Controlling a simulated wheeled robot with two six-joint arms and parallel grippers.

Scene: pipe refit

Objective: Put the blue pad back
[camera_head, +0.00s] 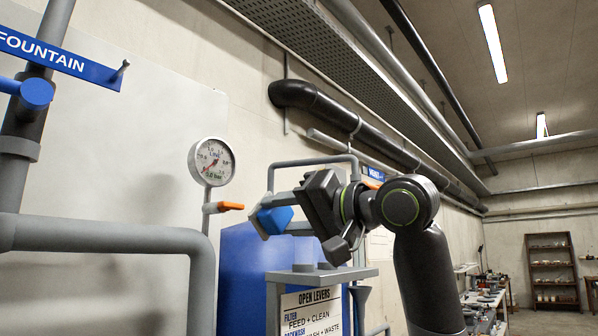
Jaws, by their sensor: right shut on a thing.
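A small blue block, apparently the blue pad (277,220), is at the tip of my right gripper (280,212). The gripper is shut on it and points left, with its dark body to the right of the pad. Part of the pad is hidden by the grey fingers. It is in mid-air in front of the wall, right of the orange lever and above the blue tank in the picture. I cannot tell whether it touches the grey pipe loop beside it. My left gripper is not in view.
A round pressure gauge (212,161) stands on a pipe with an orange lever (230,206) below it. A grey pipe (110,236) crosses the left. A blue tank (240,272) and an "OPEN LEVERS" sign (312,309) are below. A blue "FOUNTAIN" sign (60,58) hangs upper left.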

